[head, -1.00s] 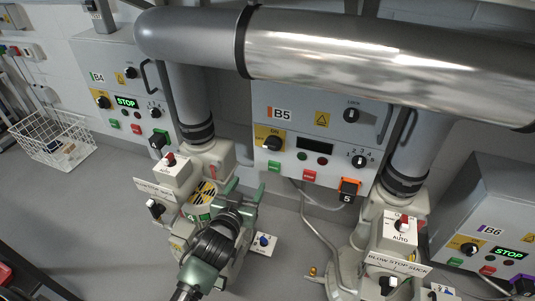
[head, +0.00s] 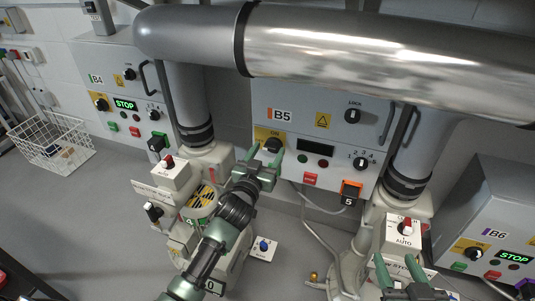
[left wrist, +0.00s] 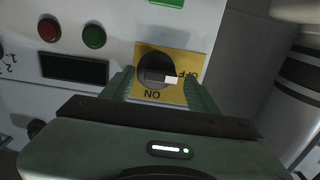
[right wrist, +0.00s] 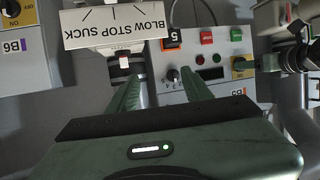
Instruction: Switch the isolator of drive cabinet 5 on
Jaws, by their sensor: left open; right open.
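Drive cabinet B5 (head: 318,120) is the middle grey cabinet. Its isolator (head: 273,145) is a black knob on a yellow ON/OFF plate (left wrist: 189,60) at the cabinet's left. In the left wrist view the white mark of the knob (left wrist: 155,69) points to OFF. My left gripper (head: 266,158) is open in front of the isolator. In the left wrist view its fingers (left wrist: 160,88) stand either side of the knob; I cannot tell whether they touch it. My right gripper (head: 396,268) is open and empty, low in front of the BLOW STOP SUCK panel (right wrist: 115,22).
B5's display (head: 315,147) is dark. Cabinets B4 (head: 115,90) and B6 (head: 490,235) show green STOP displays. A big silver pipe (head: 380,60) runs above B5. A white switch box (head: 402,232) stands near my right gripper. A wire basket (head: 55,140) is far left.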

